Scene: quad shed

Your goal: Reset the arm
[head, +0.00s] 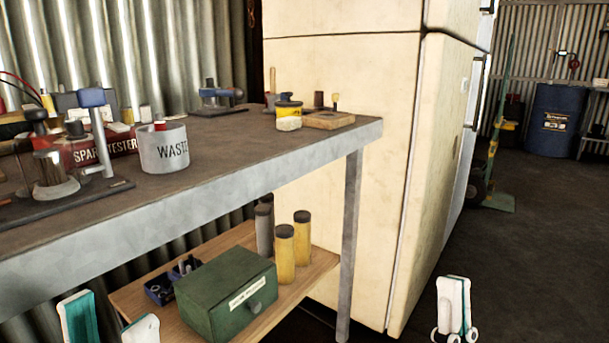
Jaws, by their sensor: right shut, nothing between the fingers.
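My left gripper (110,322) shows at the bottom left, in front of the workbench's lower shelf. Its two white and teal fingers are apart, with nothing seen between them. My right gripper (454,309) shows at the bottom right, over the dark floor to the right of the cream cabinet. Its fingers are together and hold nothing. Most of both arms is out of view below the picture.
The workbench (250,180) carries a "WASTE" tin (164,148), a red spark tester (105,150) and several small tools. Its lower shelf (318,272) holds a green box (225,293) and yellow canisters.

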